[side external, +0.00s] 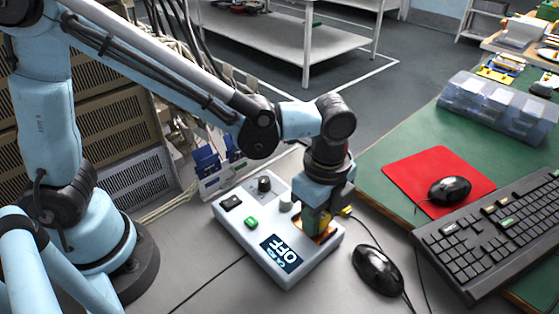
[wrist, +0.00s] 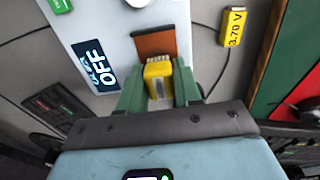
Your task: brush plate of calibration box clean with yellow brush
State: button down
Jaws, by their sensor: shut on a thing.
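My gripper (side external: 317,226) points down over the plate end of the box. In the wrist view its green fingers are shut on the yellow brush (wrist: 158,70), which lies at the plate's near edge. I cannot tell whether the bristles touch the plate. In the side view the brush is hidden by the fingers.
A yellow block marked 3.70 V (wrist: 232,27) lies just beside the box. A black mouse (side external: 377,269) with a cable is to the box's right. Beyond are a keyboard (side external: 500,235), a red mat (side external: 420,170) with another mouse, and a clear organiser (side external: 498,105).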

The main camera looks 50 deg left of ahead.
jog(key=shift+f, duration=0.4)
jog(key=shift+s+r, duration=0.1)
jog(key=shift+s, duration=0.6)
jog(key=shift+w, duration=0.2)
